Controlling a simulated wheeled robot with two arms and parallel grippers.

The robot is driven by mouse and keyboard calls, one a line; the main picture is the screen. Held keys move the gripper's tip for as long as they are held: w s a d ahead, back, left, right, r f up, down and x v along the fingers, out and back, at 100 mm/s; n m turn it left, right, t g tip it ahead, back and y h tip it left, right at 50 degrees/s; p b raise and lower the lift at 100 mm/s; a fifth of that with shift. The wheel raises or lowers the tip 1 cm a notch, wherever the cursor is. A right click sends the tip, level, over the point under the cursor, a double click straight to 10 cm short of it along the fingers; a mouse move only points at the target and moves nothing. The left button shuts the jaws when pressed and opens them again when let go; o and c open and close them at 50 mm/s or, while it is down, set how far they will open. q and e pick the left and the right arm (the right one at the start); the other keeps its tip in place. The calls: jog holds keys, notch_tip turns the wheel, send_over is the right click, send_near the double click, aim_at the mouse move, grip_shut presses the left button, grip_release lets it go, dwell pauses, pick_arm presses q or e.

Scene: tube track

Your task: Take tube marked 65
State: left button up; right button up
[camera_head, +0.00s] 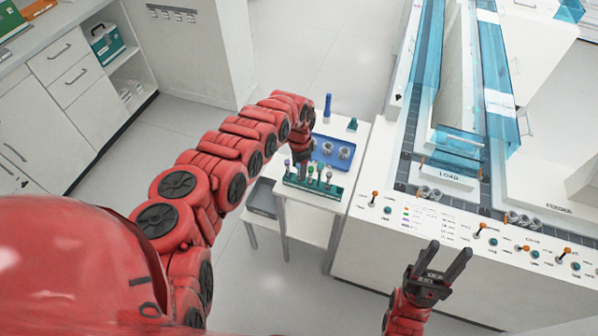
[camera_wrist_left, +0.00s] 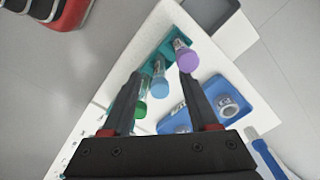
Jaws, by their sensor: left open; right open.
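A teal tube rack (camera_head: 312,190) stands on the small white table and holds several capped tubes. In the left wrist view I see a purple-capped tube (camera_wrist_left: 187,60), a blue-capped tube (camera_wrist_left: 160,88) and a green-capped tube (camera_wrist_left: 140,108). No number can be read on any tube. My left gripper (camera_head: 303,158) is at the rack; in its wrist view the open fingers (camera_wrist_left: 159,75) show around the blue-capped tube, with the purple cap by the right finger and the green cap by the left. I cannot tell contact. My right gripper (camera_head: 452,248) is open and empty, away from the rack.
A blue tray (camera_head: 346,163) with metallic round parts lies behind the rack. A blue upright item (camera_head: 327,108) stands near the table's far edge. The white machine (camera_head: 375,245) with orange-topped levers and the LOAD track is to the right.

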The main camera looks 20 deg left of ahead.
pick_arm(q)
jog(key=shift+f, duration=0.95)
jog(key=shift+c, duration=0.2)
grip_shut()
jog(key=shift+r, duration=0.15)
jog(key=shift+a+r, duration=0.1)
jog(key=shift+r, duration=1.1)
jog(key=shift+r+b, duration=0.85)
jog(key=shift+r, duration=2.85)
